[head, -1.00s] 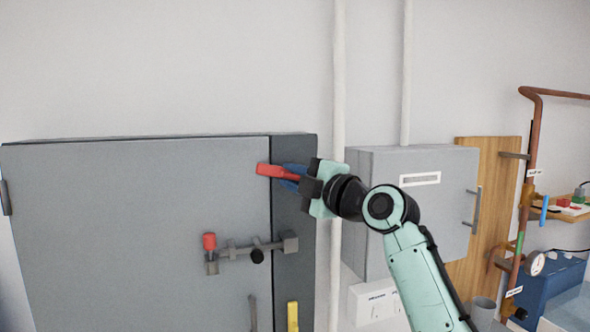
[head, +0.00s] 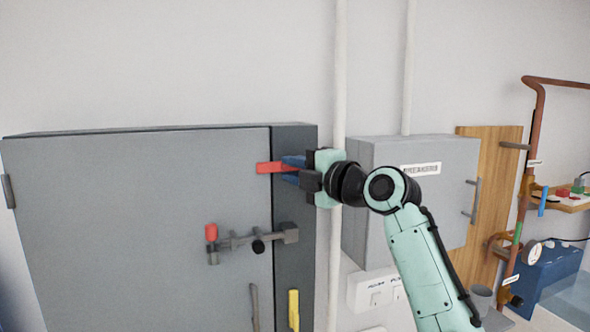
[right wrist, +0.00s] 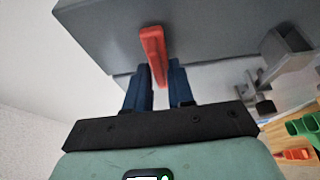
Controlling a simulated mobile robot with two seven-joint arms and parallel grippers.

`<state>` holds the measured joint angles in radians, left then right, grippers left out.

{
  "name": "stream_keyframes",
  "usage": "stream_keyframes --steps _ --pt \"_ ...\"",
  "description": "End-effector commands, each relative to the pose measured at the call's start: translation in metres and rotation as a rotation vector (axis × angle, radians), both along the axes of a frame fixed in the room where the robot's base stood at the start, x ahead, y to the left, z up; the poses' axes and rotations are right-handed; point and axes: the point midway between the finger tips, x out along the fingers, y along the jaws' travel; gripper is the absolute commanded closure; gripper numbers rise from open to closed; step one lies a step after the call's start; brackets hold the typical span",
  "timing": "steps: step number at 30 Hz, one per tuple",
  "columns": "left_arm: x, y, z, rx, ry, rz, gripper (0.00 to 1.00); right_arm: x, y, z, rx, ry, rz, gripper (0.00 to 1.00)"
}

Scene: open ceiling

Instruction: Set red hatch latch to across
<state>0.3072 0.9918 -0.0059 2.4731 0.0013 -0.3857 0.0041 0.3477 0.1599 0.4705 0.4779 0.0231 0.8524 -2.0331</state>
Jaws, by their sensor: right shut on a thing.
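The red hatch latch (head: 266,168) is a flat red bar at the upper right of the grey hatch door (head: 130,220). It lies about level, reaching across the seam between the door and the dark frame strip (head: 295,143). My right gripper (head: 293,168) comes from the right, with its blue fingers shut on the latch's right part. In the right wrist view, the red latch (right wrist: 152,50) runs in between the two blue fingers (right wrist: 160,82). The fingers hide part of the latch in the head view. My left gripper is not in view.
Below the latch, a grey sliding bolt with a red knob (head: 211,231) sits on the door. A yellow handle (head: 293,310) is lower on the frame. A grey breaker box (head: 410,220) and a white pipe (head: 340,70) stand on the right.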

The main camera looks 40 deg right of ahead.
Motion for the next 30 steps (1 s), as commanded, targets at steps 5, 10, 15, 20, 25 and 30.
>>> stream_keyframes --steps 5,10,15,20,25,30 --pt "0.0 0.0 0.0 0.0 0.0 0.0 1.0 0.0 0.0 0.001 -0.002 -0.003 -0.002 0.64" --pt "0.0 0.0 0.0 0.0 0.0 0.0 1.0 -0.001 0.0 0.0 -0.001 -0.001 -0.001 0.64" --pt "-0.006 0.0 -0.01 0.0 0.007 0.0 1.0 -0.015 -0.002 -0.001 -0.002 -0.002 -0.004 0.64" --pt "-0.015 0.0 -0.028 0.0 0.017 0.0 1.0 -0.047 -0.005 -0.003 -0.003 -0.002 -0.006 0.64" --pt "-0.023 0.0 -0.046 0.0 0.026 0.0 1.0 -0.086 -0.008 -0.003 -0.005 -0.003 -0.006 0.64" --pt "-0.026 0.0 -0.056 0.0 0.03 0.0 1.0 -0.116 -0.011 -0.001 -0.003 -0.002 -0.006 0.64"
